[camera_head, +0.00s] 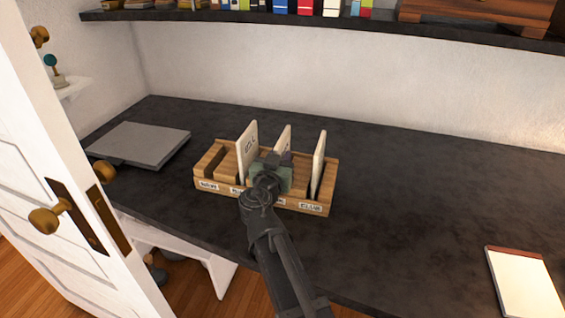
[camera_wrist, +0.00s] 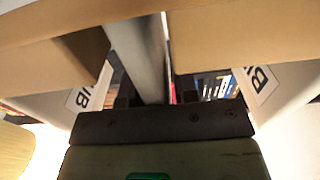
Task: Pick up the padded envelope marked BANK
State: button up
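A wooden slotted rack (camera_head: 222,196) on the dark desk holds three upright pale envelopes. The left envelope (camera_head: 246,150) bears lettering too small to read surely; the right envelope (camera_head: 319,165) stands near the rack's right end. The middle envelope (camera_head: 284,137) is mostly hidden behind my gripper (camera_head: 270,170). In the wrist view a grey panel, probably the middle envelope (camera_wrist: 140,50), runs between my parted dark fingers (camera_wrist: 155,92), with a gap at its right. Labels ending "UB" (camera_wrist: 92,95) and starting "B" (camera_wrist: 262,82) flank it. I cannot tell which envelope says BANK.
A closed grey laptop-like slab (camera_head: 140,144) lies left of the rack. A clipboard or notepad (camera_head: 523,283) lies at the right. A shelf (camera_head: 300,20) with books and a wooden box runs above. An open white door (camera_head: 70,170) stands at the left. The desk's right half is mostly clear.

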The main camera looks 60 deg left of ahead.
grip_shut()
notch_tip(320, 180, up, 20)
jog(key=p, duration=2)
